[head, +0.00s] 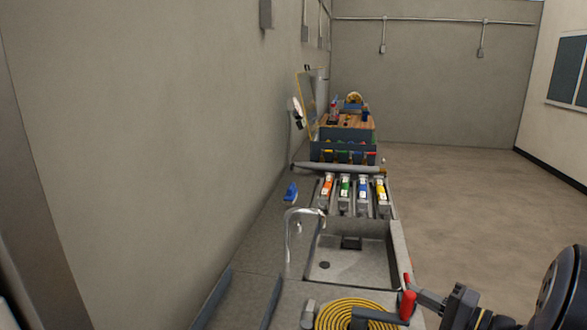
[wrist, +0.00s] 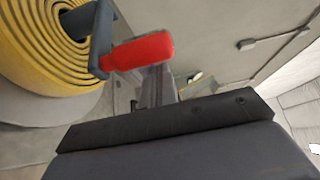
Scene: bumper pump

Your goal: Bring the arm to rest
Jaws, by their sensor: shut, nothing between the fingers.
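My gripper (head: 420,294) is at the lower right in the head view. It is shut and empty, with its tip close beside a red handle (head: 407,304) on a dark crank arm. The head view does not make clear whether they touch. In the wrist view the red handle (wrist: 138,52) stands out at the upper left, apart from the dark body at the bottom of that view. The coiled yellow hose (head: 350,313) lies next to the handle.
A counter runs along the left wall with a sink basin (head: 345,265), a curved faucet (head: 290,235) and a blue object (head: 291,192). Several coloured items sit in slots beyond it. A wooden-topped unit (head: 345,121) stands farther back. The floor (head: 470,190) to the right is clear.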

